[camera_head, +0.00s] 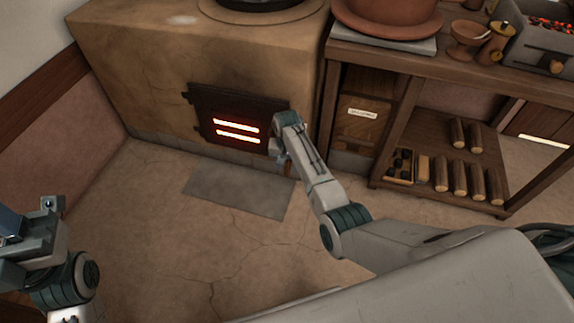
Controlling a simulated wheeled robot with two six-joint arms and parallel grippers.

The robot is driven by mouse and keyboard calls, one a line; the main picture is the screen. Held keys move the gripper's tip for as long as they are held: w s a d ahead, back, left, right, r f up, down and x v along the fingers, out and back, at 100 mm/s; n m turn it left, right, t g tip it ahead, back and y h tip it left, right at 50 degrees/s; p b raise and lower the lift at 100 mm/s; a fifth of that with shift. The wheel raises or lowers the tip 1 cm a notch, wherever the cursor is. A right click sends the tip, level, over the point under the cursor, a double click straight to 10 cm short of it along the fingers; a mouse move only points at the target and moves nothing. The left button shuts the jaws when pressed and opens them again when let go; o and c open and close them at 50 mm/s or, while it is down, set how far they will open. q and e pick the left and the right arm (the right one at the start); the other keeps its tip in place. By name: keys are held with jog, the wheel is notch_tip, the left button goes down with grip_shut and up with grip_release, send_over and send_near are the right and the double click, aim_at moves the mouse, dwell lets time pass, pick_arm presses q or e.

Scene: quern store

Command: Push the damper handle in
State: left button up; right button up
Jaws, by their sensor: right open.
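The clay stove (140,70) stands at the upper left with a dark iron fire door (240,103) in its front. Two slots in the door glow orange. I cannot make out a damper handle; my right gripper and forearm may hide it. My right gripper (281,152) is at the lower right corner of the fire door, open, with no object visible in it. I cannot tell whether it touches the stove. My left gripper (22,238) is at the left edge, partly cut off, far from the stove; its fingers are not clear.
A grey plate (240,189) lies on the cracked floor before the stove. A wooden bench (455,75) on the right carries a clay pot (388,18), a bowl (468,38) and a grey tray of embers (540,55). Several logs (459,177) stand on its lower shelf. The middle floor is clear.

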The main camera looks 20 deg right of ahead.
grip_shut()
jog(key=w+d, duration=0.1)
jog(key=w+d+b, duration=0.1)
jog(key=shift+w, duration=0.4)
jog(key=shift+w+d, duration=0.25)
jog(key=shift+w, duration=0.1)
grip_release()
jog(key=shift+r, duration=0.15)
